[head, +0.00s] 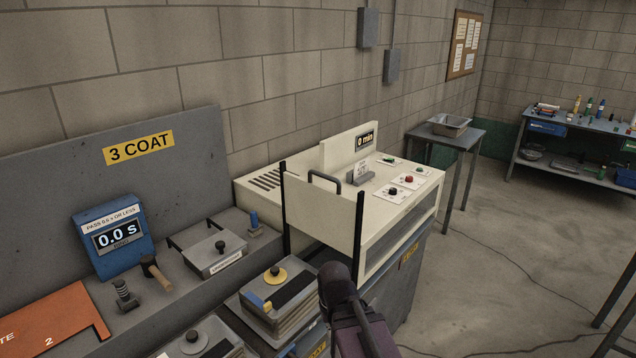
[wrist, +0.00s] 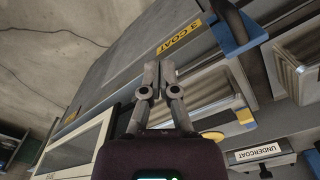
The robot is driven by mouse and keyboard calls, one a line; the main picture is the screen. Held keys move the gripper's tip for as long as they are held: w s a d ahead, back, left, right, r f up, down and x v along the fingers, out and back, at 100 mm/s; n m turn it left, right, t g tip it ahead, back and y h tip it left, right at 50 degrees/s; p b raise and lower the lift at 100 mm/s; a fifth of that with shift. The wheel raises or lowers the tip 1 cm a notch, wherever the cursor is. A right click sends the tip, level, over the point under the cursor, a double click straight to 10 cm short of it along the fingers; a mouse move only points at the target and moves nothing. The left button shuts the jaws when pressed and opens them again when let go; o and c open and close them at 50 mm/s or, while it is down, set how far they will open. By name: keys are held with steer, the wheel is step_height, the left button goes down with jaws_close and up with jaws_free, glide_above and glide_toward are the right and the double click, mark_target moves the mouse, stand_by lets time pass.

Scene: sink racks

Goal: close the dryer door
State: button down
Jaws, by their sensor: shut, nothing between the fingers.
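The dryer (head: 405,215) is a cream box on a grey cabinet, with vents, knobs and a small display on top. Its door (head: 318,218) is a cream panel standing upright at the box's near left end, between two black rails, raised well above the box top. A dark handle (head: 325,181) is at the door's upper edge. In the head view my dark arm shows in front of the dryer, below the door; the fingers cannot be made out there. In the wrist view my gripper (wrist: 160,77) is shut and empty, its fingertips close together.
Stacked grey trays (head: 280,298) with knobs stand left of my arm. A blue timer (head: 112,237) and a lidded tray (head: 216,252) are on the bench. A side table (head: 447,137) with a metal pan is beyond the dryer. The floor at right is open, with a cable across it.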

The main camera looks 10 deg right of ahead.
steer(key=w+r+m+t+h+p, duration=0.2)
steer(key=w+r+m+p, duration=0.3)
steer(key=w+r+p, duration=0.7)
steer(key=w+a+r+m+t+h+p, duration=0.1)
steer(key=w+r+m+t+h+p, duration=0.2)
steer(key=w+r+p, duration=1)
steer(key=w+r+m+h, duration=0.2)
steer(key=w+r, duration=0.3)
steer(key=w, duration=0.2)
steer(key=shift+a+r+m, duration=0.25)
steer(key=shift+r+m, duration=0.05)
steer(key=shift+f, duration=0.1)
steer(key=b+x, duration=0.7)
steer(key=x, duration=0.3)
steer(key=shift+w, duration=0.1)
